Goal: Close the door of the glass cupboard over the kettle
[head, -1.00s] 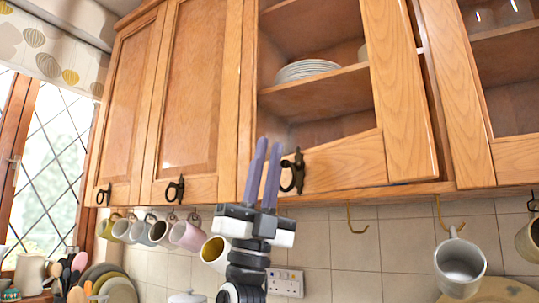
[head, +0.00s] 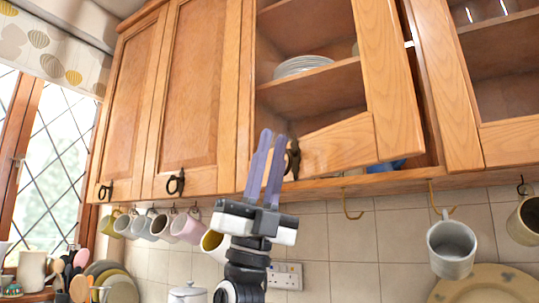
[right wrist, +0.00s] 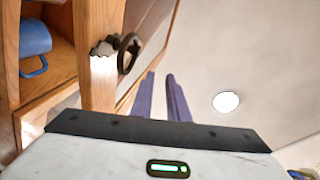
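The glass cupboard's door (head: 393,80) stands open at the centre right in the head view, with plates and a shelf visible inside. Its dark handle (head: 292,160) is at the lower left of the door; the handle also shows in the right wrist view (right wrist: 129,53), on a wooden stile. My right gripper (head: 266,165) points up just left of the handle in the head view. Its two purple fingers (right wrist: 163,98) are parted, with nothing seen between them. In the right wrist view the handle is beyond and left of the fingertips. My left gripper is not in view. I cannot identify the kettle for certain.
A blue mug (right wrist: 34,48) sits inside the cupboard. Several mugs hang below the cupboards, including a yellow one (head: 212,243) behind my gripper and a grey one (head: 452,250) at right. A white lidded vessel (head: 188,292) stands low. Closed wooden doors (head: 191,90) are at left.

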